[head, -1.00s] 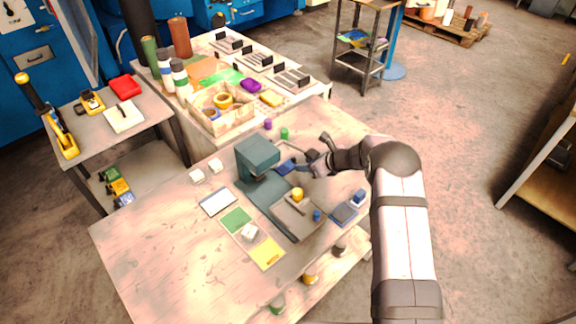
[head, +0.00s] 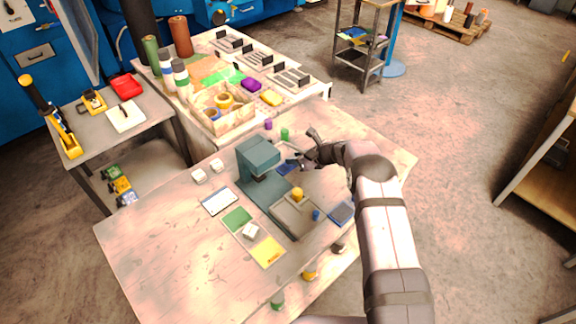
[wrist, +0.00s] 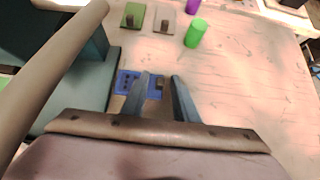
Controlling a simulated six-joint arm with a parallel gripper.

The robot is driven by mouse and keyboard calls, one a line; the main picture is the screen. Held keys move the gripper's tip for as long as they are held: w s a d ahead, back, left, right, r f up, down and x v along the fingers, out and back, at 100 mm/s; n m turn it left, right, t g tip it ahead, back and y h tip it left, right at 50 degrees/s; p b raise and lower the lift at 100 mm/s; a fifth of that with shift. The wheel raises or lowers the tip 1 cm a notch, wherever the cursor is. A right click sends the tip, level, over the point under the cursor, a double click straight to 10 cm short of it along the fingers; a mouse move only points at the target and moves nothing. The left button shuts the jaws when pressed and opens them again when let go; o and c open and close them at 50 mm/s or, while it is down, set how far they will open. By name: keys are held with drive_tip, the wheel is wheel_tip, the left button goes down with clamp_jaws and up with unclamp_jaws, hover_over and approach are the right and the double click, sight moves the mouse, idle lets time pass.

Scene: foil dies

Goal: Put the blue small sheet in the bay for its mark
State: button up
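A small blue plate (wrist: 127,82), apparently the blue small sheet, lies flat beside the teal press base in the wrist view. It also shows in the head view (head: 286,169), right of the press head. A dark raised tab stands at its right side. My gripper (wrist: 162,78) is open; its left finger overlaps the plate in the picture and its right finger is over bare table. It also shows at the press in the head view (head: 303,147). I cannot tell whether it touches the plate. A blue pad (head: 341,213) lies right of the grey tray.
The teal press (head: 258,157) stands close left of my gripper. The grey tray (head: 292,228) holds a yellow piece. White (head: 219,201), green (head: 236,219) and yellow (head: 267,252) pads lie left of it. A green cylinder (wrist: 196,33) stands beyond my fingers.

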clamp_jaws()
drive_tip(key=shift+r+b, duration=0.2)
drive_tip(key=shift+b, duration=0.55)
drive_tip(key=shift+s+d+t+y+b, duration=0.15)
drive_tip(key=shift+t+y+b, duration=0.25)
drive_tip(key=shift+b, duration=0.6)
